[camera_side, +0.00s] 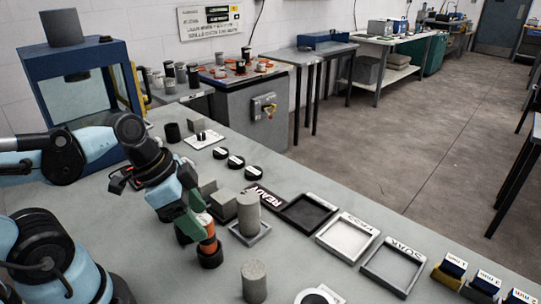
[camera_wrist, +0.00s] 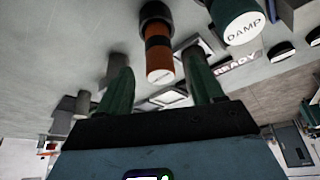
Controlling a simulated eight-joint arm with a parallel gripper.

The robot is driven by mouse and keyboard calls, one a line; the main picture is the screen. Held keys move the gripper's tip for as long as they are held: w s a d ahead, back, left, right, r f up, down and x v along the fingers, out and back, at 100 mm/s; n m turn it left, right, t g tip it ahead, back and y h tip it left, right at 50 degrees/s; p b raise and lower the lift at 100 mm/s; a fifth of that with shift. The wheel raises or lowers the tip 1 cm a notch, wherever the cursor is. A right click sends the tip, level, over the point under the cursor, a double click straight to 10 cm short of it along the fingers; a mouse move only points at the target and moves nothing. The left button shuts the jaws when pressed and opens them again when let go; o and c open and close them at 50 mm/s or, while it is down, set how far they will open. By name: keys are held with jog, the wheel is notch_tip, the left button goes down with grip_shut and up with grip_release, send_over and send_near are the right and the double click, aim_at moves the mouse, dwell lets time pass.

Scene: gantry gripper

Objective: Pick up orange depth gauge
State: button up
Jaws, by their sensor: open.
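The orange depth gauge (camera_side: 208,243) stands upright on the grey bench, with a black lower end. In the wrist view the gauge (camera_wrist: 159,58) shows an orange body with a dark band and a pale end facing the camera. My gripper (camera_side: 193,226) is open, with green fingers beside the gauge in the side view. In the wrist view the gauge appears between the two fingers of my gripper (camera_wrist: 158,78), with a visible gap on each side. The fingers partly hide the gauge in the side view.
A grey cylinder (camera_side: 248,208) stands on a small square tray right of the gauge. Another grey cylinder (camera_side: 254,285) stands nearer the front. A black tray (camera_side: 285,211) and pale trays (camera_side: 330,229) lie to the right.

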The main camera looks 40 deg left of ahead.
jog(key=shift+x, duration=2.85)
jog(key=c, duration=1.1)
